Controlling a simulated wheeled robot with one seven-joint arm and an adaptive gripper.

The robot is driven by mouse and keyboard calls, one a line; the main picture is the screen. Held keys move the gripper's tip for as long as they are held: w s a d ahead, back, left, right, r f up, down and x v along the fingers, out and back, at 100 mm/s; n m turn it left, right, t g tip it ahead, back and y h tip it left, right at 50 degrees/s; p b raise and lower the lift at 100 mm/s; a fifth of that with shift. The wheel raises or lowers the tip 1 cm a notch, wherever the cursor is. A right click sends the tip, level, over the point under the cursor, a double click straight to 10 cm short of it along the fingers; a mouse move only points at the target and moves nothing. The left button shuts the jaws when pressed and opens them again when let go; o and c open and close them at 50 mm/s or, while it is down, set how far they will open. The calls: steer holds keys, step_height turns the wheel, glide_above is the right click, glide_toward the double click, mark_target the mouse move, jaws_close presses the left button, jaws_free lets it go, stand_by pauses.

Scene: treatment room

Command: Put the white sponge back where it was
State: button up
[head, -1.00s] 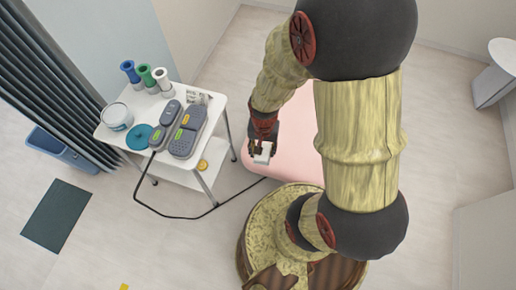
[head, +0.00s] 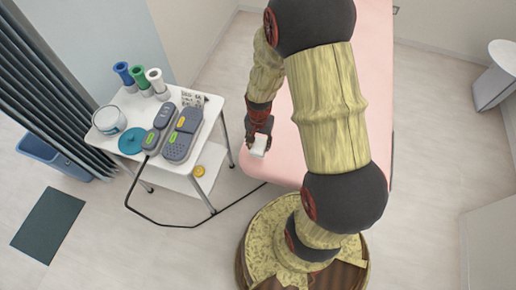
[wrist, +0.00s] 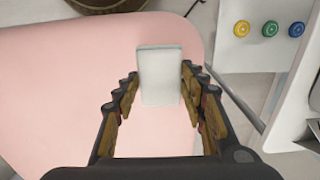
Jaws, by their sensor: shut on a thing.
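My gripper (head: 260,139) is shut on the white sponge (head: 258,149), a small pale block. In the head view it is over the near left corner of the pink couch (head: 310,135), to the right of the white trolley (head: 226,150). In the wrist view the sponge (wrist: 160,75) stands out between the two fingers (wrist: 160,98), with the pink surface below it. The gap between sponge and couch cannot be judged.
Yellow, green and blue discs (wrist: 270,28) show in the wrist view. A black cable (head: 165,224) hangs near my base.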

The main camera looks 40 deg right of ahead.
mark_target(258, 147)
steer(key=shift+w+d+f, duration=0.1)
steer(key=shift+w+f, duration=0.25)
steer(key=shift+f, duration=0.1)
steer(key=shift+w+d+f+b, duration=0.1)
steer(key=shift+w+f+b, duration=0.1)
steer(key=shift+f+b, duration=0.55)
steer(key=shift+w+f+b, duration=0.15)
steer(key=shift+f+b, duration=0.3)
steer(key=shift+f, duration=0.6)
steer(key=shift+f, duration=0.1)
steer(key=o, duration=1.1)
steer(key=shift+o, duration=0.6)
